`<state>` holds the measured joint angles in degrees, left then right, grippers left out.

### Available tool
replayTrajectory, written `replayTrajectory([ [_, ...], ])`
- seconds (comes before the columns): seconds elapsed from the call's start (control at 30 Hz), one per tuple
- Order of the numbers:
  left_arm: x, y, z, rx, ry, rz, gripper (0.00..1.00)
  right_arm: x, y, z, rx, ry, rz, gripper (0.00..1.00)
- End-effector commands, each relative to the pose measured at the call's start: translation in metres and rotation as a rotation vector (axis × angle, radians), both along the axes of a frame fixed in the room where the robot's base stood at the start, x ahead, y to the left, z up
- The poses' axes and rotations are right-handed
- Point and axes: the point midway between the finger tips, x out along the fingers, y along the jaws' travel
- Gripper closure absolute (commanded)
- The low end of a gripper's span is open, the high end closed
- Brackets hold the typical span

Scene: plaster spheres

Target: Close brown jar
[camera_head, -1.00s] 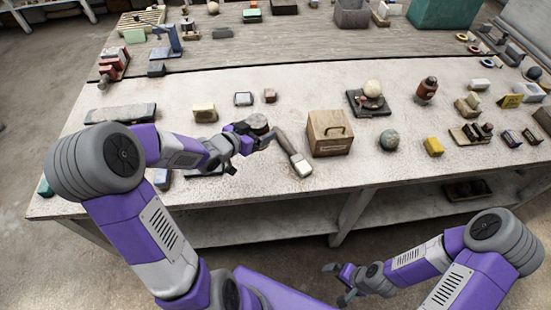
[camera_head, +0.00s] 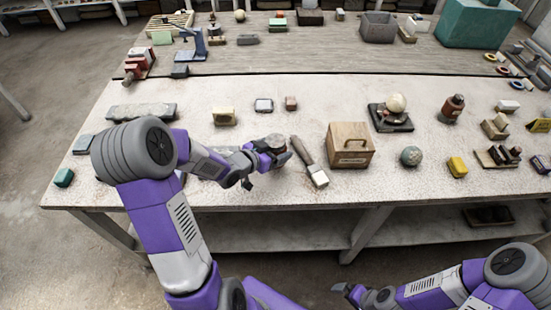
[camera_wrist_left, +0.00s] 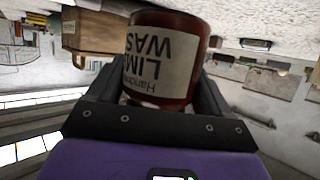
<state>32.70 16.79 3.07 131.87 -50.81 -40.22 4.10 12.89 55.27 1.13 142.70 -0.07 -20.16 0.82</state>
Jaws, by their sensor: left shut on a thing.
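A brown jar with a pale printed label (camera_wrist_left: 160,62) fills the upper middle of the left wrist view, between the two dark fingers of my left gripper. That view is upside down, with the jar's lower end towards the tabletop. In the head view my left gripper (camera_head: 264,158) is shut on the jar, whose round greyish top (camera_head: 275,141) shows just beyond the fingers. I cannot tell whether that top is a lid or an open mouth. My right gripper (camera_head: 350,291) is low, in front of the bench, away from the jar; its fingers are unclear.
A brush (camera_head: 311,163) lies just right of the jar, with a wooden box (camera_head: 350,147) beyond it.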

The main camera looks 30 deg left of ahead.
Motion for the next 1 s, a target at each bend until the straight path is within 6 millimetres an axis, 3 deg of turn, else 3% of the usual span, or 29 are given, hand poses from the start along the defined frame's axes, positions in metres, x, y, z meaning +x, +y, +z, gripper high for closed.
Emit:
replayTrajectory([
  [0.27, 0.001, 0.000, 0.000, 0.001, -0.004, -0.001, 1.00, 0.000, 0.000, 0.000, 0.000, 0.000, 0.000, 0.00],
  [0.53, 0.001, 0.000, -0.035, -0.001, -0.003, 0.000, 1.00, 0.000, 0.000, -0.013, 0.000, 0.000, 0.000, 0.00],
  [0.97, 0.001, 0.000, -0.039, 0.002, -0.006, -0.001, 1.00, 0.000, 0.000, -0.017, 0.000, 0.000, 0.000, 0.00],
  [1.0, 0.000, 0.000, -0.040, 0.001, 0.000, 0.000, 0.16, 0.000, 0.000, -0.016, 0.000, 0.000, 0.000, 0.00],
])
